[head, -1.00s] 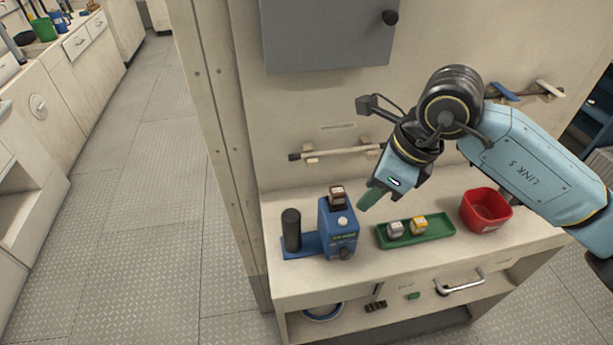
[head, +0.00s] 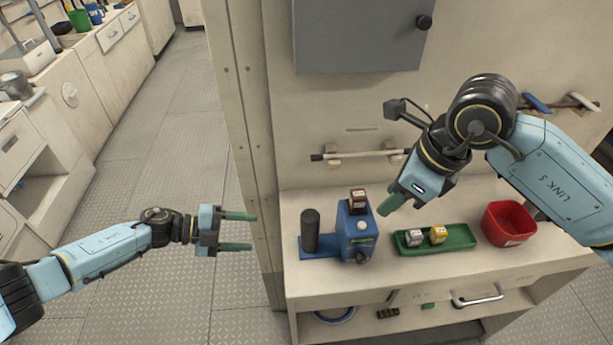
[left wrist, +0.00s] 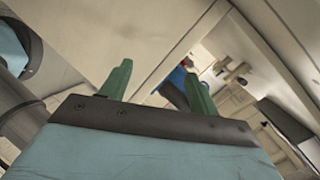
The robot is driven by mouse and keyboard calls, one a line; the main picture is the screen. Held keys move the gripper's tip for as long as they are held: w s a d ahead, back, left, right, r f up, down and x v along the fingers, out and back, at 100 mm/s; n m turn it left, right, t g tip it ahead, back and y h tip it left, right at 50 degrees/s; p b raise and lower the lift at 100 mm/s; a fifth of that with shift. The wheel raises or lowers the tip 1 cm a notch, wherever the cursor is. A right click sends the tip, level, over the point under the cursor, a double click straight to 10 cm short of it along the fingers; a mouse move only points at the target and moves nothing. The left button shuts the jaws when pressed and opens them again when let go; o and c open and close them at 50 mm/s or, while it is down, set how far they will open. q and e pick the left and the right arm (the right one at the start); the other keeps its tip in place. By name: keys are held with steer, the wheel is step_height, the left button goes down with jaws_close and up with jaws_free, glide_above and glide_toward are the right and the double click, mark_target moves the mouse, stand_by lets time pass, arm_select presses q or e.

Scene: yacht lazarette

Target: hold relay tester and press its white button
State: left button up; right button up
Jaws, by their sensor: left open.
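The relay tester (head: 357,240) is a blue box standing on the bench, with a white button (head: 361,225) on its upper face. A brown relay (head: 358,198) sits on its top. A black upright cylindrical handle (head: 311,230) rises from its blue base on the left side. My left gripper (head: 251,232) is open and empty, left of the handle and apart from it. In the left wrist view its green fingers (left wrist: 157,72) are spread, with part of a blue and dark shape behind the right finger. My right gripper (head: 388,207) points down just right of the tester; its finger gap is hidden.
A green tray (head: 465,238) holds a grey relay (head: 414,237) and a yellow relay (head: 438,235). A red bin (head: 508,224) stands right of it. A grey cabinet (head: 355,35) hangs above. A wall post (head: 245,130) stands behind my left gripper.

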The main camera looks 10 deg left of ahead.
arm_select(q)
steer(key=w+d+r+m+g+h, duration=0.1)
steer(key=w+d+r+m+g, duration=0.2)
steer(key=d+r+m, duration=0.35)
step_height(320, 180, up, 12)
steer(key=m+g+y, duration=0.6)
steer(key=m+y, duration=0.1)
steer(key=m, duration=2)
glide_above(310, 225)
steer(key=shift+a+r, duration=0.2)
steer(key=shift+a, duration=0.1)
steer(key=m+y, duration=0.2)
steer(key=shift+w+d+r+y, duration=0.1)
steer(key=shift+d+r+y, duration=0.1)
steer(key=shift+r+y, duration=0.15)
steer(key=r+m+t+y, duration=0.1)
steer(key=w+m+t+y, duration=0.1)
steer(key=m, duration=0.1)
steer(key=r+m+y, duration=0.1)
steer(key=shift+w+r+m+t+y, duration=0.25)
steer(key=shift+r+m+t+y, duration=0.1)
steer(key=shift+t, duration=0.05)
steer(key=shift+a, duration=0.1)
step_height(310, 225, down, 13)
steer(key=shift+w+f, duration=0.1)
